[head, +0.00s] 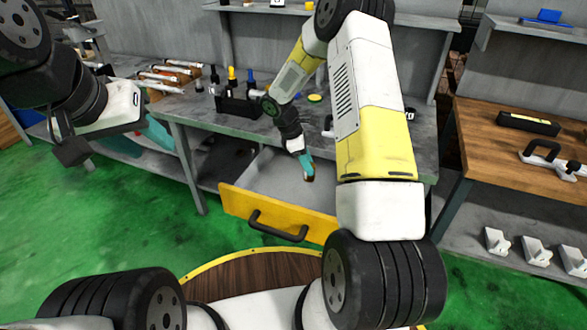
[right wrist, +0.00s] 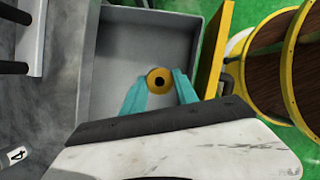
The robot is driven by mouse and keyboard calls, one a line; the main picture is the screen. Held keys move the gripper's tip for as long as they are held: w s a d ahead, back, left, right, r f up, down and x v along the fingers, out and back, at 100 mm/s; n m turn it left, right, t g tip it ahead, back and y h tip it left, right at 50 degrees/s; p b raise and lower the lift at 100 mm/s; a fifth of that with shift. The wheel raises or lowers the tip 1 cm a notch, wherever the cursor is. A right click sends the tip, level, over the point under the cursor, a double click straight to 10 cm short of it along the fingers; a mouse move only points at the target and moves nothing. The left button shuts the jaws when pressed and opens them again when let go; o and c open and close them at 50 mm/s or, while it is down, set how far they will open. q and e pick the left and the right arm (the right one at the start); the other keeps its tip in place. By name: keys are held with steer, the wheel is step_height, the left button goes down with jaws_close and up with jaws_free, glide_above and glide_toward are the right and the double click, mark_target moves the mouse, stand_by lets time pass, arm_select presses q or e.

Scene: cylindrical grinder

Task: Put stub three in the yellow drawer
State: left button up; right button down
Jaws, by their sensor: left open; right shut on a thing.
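The yellow drawer (head: 275,214) is pulled open under the grey bench, and its grey inside looks empty. In the right wrist view its yellow front (right wrist: 212,50) is right of the grey tray floor (right wrist: 118,50). My right gripper (head: 307,170) is shut on a stub, a round golden-brown piece with a dark centre hole (right wrist: 159,81), between teal fingers. It is over the drawer's inside; its height above the floor is hard to tell. No number shows on the stub. My left gripper (head: 143,142) is open and empty at the left, off the bench.
The grey bench (head: 185,112) carries a dark holder with bottles (head: 238,103) and several white-and-brown pieces on its left. A wooden table (head: 480,130) with a black box is at the right. White brackets (head: 535,250) are on a low shelf there. Green floor is clear left of the drawer.

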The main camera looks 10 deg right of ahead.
steer(key=w+a+f+n+t+y, duration=0.15)
steer(key=w+f+n+t, duration=0.35)
steer(key=n, duration=0.6)
glide_above(297, 200)
steer(key=shift+g, duration=0.4)
steer(key=shift+f, duration=5.5)
steer(key=shift+f, duration=0.15)
steer(key=c, duration=0.9)
jaws_free()
steer(key=shift+s, duration=0.1)
steer(key=shift+c, duration=0.2)
